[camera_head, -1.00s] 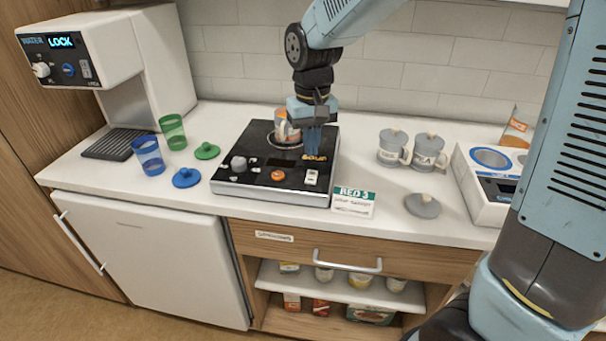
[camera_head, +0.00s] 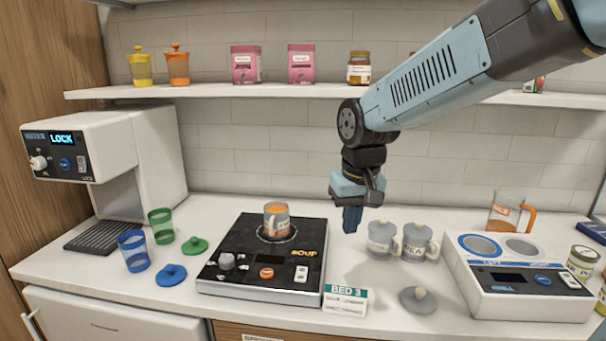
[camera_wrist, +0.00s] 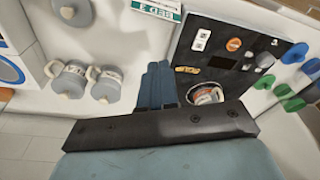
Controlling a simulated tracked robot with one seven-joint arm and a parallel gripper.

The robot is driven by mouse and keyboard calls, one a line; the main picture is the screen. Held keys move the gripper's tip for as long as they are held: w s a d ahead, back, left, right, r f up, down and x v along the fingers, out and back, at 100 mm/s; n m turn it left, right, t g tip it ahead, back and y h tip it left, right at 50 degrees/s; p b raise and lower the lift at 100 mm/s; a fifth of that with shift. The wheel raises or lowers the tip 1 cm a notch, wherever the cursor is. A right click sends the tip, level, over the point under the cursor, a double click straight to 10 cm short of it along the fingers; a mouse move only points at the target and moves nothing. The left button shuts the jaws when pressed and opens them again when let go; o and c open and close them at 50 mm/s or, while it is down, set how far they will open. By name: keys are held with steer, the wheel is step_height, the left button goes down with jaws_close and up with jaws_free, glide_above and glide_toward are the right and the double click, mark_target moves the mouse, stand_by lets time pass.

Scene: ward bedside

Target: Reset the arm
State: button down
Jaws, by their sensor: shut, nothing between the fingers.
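My gripper (camera_head: 352,219) hangs from my raised arm above the counter, between the black hot plate and the two lidded grey mugs. Its fingers point down and are shut together with nothing between them. The closed fingers (camera_wrist: 157,86) also show in the wrist view, apart from the objects below.
Lidded grey mugs (camera_head: 382,240) stand close to the right of my gripper. A white two-ring warmer (camera_head: 520,305) is farther right. A BED 3 card (camera_head: 345,300) and a loose grey lid (camera_head: 418,299) lie in front. A shelf (camera_head: 300,91) with jars runs above.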

steer(key=s+d+r+m+t, duration=0.3)
steer(key=s+d+r+t, duration=0.1)
steer(key=s+d, duration=0.8)
steer(key=shift+s+d+r+h, duration=0.15)
steer(key=shift+d+r+h, duration=0.15)
steer(key=shift+d+r, duration=0.5)
steer(key=shift+d+f, duration=0.2)
steer(key=shift+f, duration=0.05)
